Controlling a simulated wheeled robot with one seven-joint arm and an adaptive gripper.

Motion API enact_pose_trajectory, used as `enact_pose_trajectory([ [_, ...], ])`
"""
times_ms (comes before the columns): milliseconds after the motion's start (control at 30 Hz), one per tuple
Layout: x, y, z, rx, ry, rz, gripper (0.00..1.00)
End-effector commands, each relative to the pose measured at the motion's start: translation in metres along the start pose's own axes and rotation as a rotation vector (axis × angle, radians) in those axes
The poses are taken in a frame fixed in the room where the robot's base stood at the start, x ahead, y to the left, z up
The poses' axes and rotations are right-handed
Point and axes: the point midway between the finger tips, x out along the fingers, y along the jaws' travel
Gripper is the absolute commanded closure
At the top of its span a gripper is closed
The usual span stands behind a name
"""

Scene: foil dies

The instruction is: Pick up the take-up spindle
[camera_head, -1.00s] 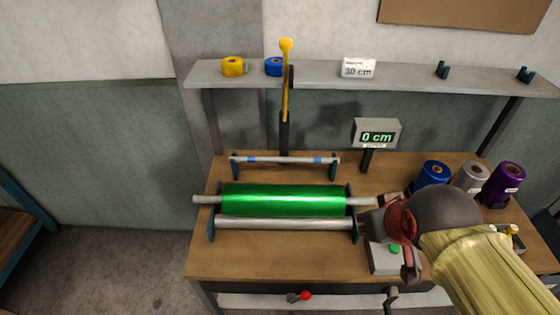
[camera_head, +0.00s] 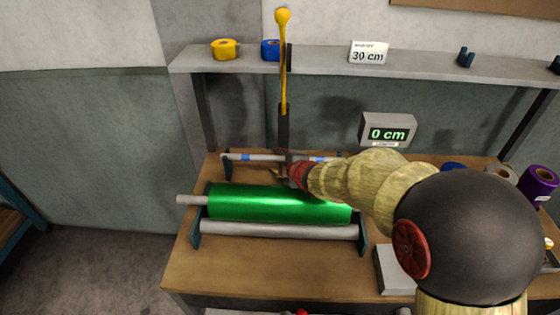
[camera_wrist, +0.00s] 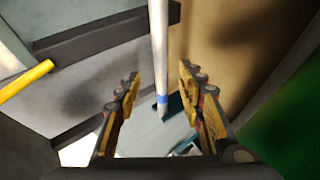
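The take-up spindle (camera_head: 268,158) is a thin pale rod with blue bands, lying across its holders at the back of the bench. In the wrist view the spindle (camera_wrist: 159,40) runs lengthwise between the fingers, one blue band visible near its lower end. My gripper (camera_head: 283,174) is at the middle of the rod in the head view, and my arm hides part of its right side. In the wrist view my gripper (camera_wrist: 160,100) is open, with a gap between the rod and each finger. I cannot tell the depth between them exactly.
A green foil roll (camera_head: 270,203) lies just in front of the spindle, above a grey roller (camera_head: 275,230). A lever with a yellow knob (camera_head: 283,60) stands behind. A shelf (camera_head: 320,64) spans the back. A display (camera_head: 388,131) reads 0 cm.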

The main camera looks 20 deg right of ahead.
Motion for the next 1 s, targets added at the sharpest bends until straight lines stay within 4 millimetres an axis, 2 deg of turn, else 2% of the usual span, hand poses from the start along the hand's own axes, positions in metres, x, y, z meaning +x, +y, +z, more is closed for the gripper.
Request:
enact_pose_trajectory([
  [300, 0.042, -0.004, 0.009, 0.001, -0.001, -0.002, 0.61],
  [400, 0.050, -0.004, 0.008, 0.001, -0.001, -0.001, 0.61],
  [667, 0.052, -0.002, 0.008, 0.002, -0.001, 0.000, 0.61],
  [1000, 0.051, -0.002, 0.008, 0.002, -0.001, 0.000, 0.79],
])
